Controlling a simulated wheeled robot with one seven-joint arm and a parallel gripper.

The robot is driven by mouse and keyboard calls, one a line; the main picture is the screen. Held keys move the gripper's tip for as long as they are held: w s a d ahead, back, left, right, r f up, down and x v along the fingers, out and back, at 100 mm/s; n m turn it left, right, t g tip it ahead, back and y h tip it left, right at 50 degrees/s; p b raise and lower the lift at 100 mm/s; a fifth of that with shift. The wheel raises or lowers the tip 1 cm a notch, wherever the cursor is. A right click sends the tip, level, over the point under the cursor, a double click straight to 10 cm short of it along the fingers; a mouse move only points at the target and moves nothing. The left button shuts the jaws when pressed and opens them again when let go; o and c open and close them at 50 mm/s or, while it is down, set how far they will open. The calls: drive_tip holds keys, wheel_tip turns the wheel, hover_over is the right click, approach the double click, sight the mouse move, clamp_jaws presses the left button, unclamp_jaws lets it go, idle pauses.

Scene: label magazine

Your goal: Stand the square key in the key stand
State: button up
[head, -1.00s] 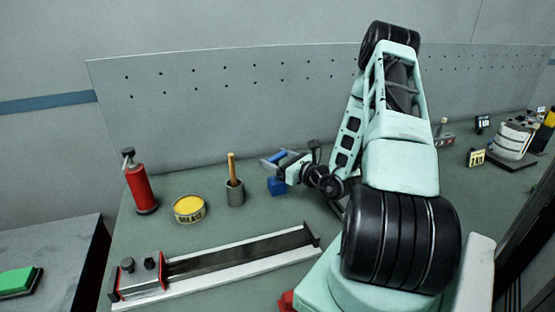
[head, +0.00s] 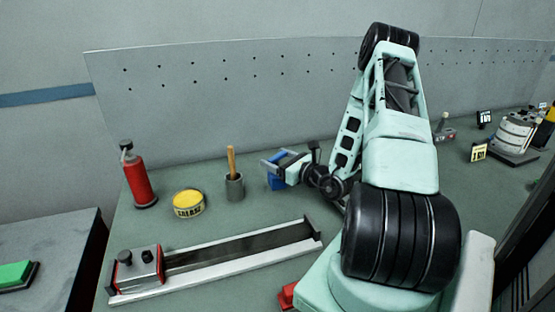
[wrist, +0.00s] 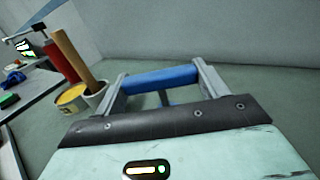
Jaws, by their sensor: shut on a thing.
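The square key shows as a blue crossbar handle (wrist: 160,77) with a grey stem below it in the wrist view. My gripper (wrist: 158,82) is shut on this handle, one finger at each end. In the head view my gripper (head: 274,160) holds the key over a blue block (head: 277,183) on the bench, which looks like the key stand. The lower end of the stem is hidden, so I cannot tell whether it is inside the block or above it. The block does not show in the wrist view.
A grey cup with a wooden handle in it (head: 235,187) stands just left of the block. Further left are a yellow tin (head: 188,203) and a red cylinder (head: 139,178). A long rail fixture (head: 230,255) lies in front. A perforated panel (head: 220,105) stands behind.

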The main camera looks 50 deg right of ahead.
drive_tip(key=shift+f, duration=0.15)
drive_tip(key=o, duration=1.1)
drive_tip(key=shift+o, duration=0.2)
drive_tip(key=shift+s, duration=0.1)
drive_tip(key=shift+s, duration=0.35)
drive_tip(key=s+b, duration=0.3)
drive_tip(key=s, duration=1.3)
drive_tip(key=shift+s+a+r, duration=0.2)
drive_tip(key=shift+s+a, duration=0.05)
drive_tip(key=shift+s, duration=0.05)
